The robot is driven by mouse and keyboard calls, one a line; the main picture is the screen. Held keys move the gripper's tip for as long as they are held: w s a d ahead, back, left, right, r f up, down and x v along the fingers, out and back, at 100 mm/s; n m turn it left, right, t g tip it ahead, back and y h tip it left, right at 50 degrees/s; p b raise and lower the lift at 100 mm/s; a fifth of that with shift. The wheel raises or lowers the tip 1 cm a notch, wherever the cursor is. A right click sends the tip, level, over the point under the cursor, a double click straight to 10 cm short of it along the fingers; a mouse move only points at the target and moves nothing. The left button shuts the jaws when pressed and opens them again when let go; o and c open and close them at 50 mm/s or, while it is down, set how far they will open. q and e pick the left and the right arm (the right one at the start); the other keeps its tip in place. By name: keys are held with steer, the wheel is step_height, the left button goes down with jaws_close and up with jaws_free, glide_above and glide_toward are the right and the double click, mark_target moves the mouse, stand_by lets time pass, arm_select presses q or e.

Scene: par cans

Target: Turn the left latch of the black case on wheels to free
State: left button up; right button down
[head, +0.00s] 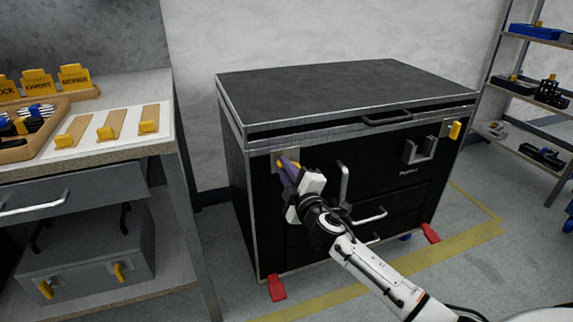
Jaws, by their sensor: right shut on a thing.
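The black case on wheels (350,84) stands on the floor with metal edges and a dark lid that shows a narrow gap at the front. My right gripper (288,166) is at the upper left of the case front, shut on the left latch (281,160). Only a little yellow of this latch shows between the fingers, so I cannot tell its angle. The right latch (455,130) is yellow and looks roughly upright on the upper right of the front. My left gripper is not in view.
A workbench (90,155) with yellow-tabbed strips stands at the left, above a grey case (88,262) with yellow latches. Shelves (530,105) stand at the right. Red wheel pedals (276,288) stick out at the case's base. Floor in front is clear.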

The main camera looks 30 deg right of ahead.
steer(key=n, duration=0.4)
steer(key=shift+a+f+p, duration=0.1)
steer(key=shift+f+p, duration=0.25)
steer(key=shift+f, duration=0.05)
steer(key=shift+n, duration=0.3)
steer(key=c, duration=1.8)
jaws_free()
steer(key=shift+o, duration=0.2)
